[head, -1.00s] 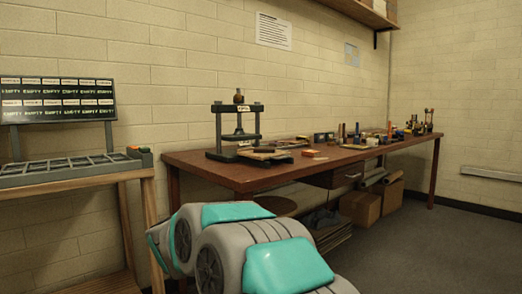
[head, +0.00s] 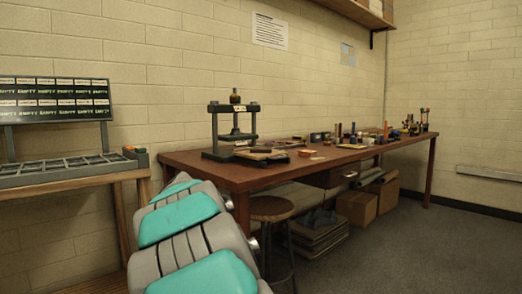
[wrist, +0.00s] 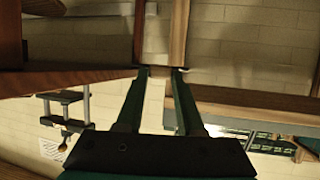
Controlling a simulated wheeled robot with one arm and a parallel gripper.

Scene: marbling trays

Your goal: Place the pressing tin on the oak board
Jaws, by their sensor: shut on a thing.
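In the wrist view, which shows the room upside down, the two dark green fingers of my gripper (wrist: 159,74) are apart, shut on a pale, flat-faced thing. I take it to be the pressing tin (wrist: 156,59); its outline blends with the background. In the head view my gripper and the tin are hidden behind my arm's links. A flat, pale brown board (head: 262,155) lies on the bench at the press's right foot; I cannot tell whether it is the oak board.
A dark press (head: 233,130) stands at the left end of the long brown bench (head: 215,172). Several small bottles and tools fill the bench's far part. A slotted rack (head: 65,172) stands at left. A stool (head: 272,208) and boxes (head: 357,207) are beneath the bench; floor at right is clear.

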